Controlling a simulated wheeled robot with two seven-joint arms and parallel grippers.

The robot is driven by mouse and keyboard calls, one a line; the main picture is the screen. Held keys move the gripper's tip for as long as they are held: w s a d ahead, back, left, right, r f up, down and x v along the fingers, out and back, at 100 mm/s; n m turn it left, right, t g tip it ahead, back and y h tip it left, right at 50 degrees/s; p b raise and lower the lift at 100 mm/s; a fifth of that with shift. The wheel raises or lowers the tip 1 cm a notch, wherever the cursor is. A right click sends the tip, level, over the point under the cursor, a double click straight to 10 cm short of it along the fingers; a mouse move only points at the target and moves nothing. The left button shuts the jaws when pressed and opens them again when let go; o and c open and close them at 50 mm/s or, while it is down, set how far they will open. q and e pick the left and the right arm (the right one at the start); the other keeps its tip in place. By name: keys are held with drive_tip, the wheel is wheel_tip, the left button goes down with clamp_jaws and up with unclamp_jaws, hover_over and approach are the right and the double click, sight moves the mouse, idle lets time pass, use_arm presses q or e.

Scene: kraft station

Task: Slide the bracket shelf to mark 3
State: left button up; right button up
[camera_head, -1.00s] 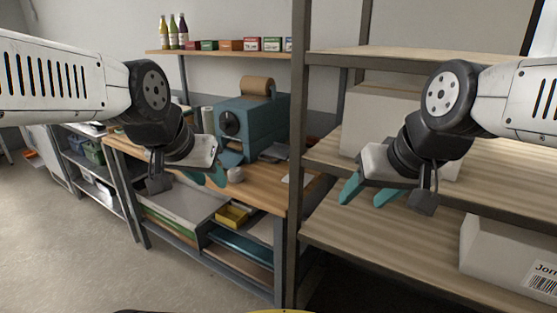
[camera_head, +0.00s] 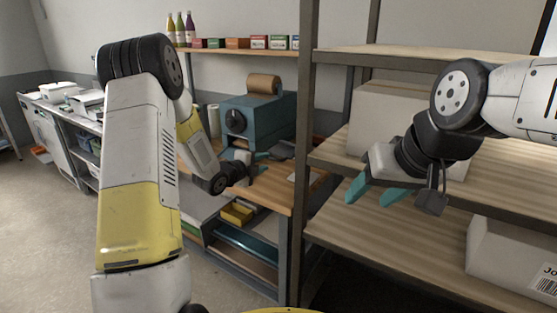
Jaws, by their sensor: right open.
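A light wooden shelf board (camera_head: 225,53) runs along the back wall above the workbench, with bottles and small boxes on it. It may be the bracket shelf; I see no numbered marks and its brackets are not clear. My left gripper (camera_head: 258,164) reaches over the workbench in front of the blue machine, below the wall shelf and apart from it.
The wooden workbench (camera_head: 270,194) holds a blue machine (camera_head: 255,117) with a brown roll on top. A yellow bin (camera_head: 236,213) sits below. The tall rack (camera_head: 308,150) at right carries large pale boxes (camera_head: 385,110). A counter (camera_head: 50,110) stands far left; floor shows at left.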

sight(276, 160)
use_arm(q)
drive_tip(key=x, duration=0.8)
drive_tip(key=shift+d+f, duration=0.1)
drive_tip(key=shift+d, duration=0.05)
drive_tip(key=shift+s, duration=0.1)
clamp_jaws()
